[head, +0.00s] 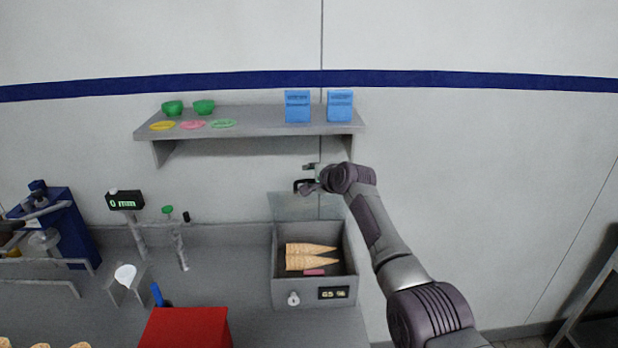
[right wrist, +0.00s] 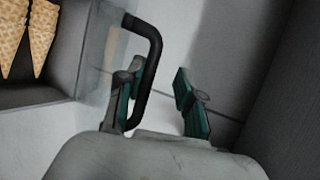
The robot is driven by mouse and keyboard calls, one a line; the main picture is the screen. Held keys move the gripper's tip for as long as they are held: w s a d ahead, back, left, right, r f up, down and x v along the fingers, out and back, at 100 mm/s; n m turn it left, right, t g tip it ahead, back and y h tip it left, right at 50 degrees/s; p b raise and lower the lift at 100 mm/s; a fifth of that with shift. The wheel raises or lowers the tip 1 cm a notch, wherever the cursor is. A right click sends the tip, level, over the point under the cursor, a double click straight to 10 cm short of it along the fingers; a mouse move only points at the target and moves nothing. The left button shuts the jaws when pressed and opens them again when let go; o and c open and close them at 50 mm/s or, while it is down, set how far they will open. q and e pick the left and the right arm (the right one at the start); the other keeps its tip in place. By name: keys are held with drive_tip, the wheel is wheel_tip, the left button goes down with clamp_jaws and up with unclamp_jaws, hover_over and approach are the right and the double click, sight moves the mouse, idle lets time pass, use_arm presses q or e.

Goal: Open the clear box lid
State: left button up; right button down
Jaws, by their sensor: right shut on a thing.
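The clear box (head: 312,293) is a grey bin on the counter, and its transparent lid (head: 293,206) stands raised at the back edge. Ice cream cones (head: 310,262) lie inside. In the right wrist view, the handle passes between my right gripper's (right wrist: 158,80) green-padded fingers, close to the left one. The lid also shows in the right wrist view (right wrist: 95,50), next to the bin with cones. My left gripper is not in view.
A shelf (head: 245,128) with green bowls and blue boxes (head: 298,106) hangs above the raised lid. A red box (head: 187,327) stands at the front left. A cone stand and a blue machine (head: 70,225) are farther left. The wall right of my arm is bare.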

drive_tip(key=shift+w+d+r, duration=0.2)
drive_tip(key=shift+w+r, duration=0.3)
drive_tip(key=shift+r, duration=0.25)
idle(1.8)
drive_tip(key=c, duration=1.2)
unclamp_jaws()
drive_tip(key=shift+c, duration=0.2)
drive_tip(key=shift+w+f, duration=0.15)
drive_tip(key=shift+c, duration=0.5)
drive_tip(key=shift+o, duration=0.7)
drive_tip(key=shift+w+f, duration=0.1)
drive_tip(key=shift+f, duration=0.2)
drive_tip(key=shift+s+f, duration=0.1)
drive_tip(key=shift+s, duration=0.1)
drive_tip(key=shift+c, duration=0.7)
drive_tip(key=shift+s, duration=0.15)
drive_tip(key=shift+c, duration=0.4)
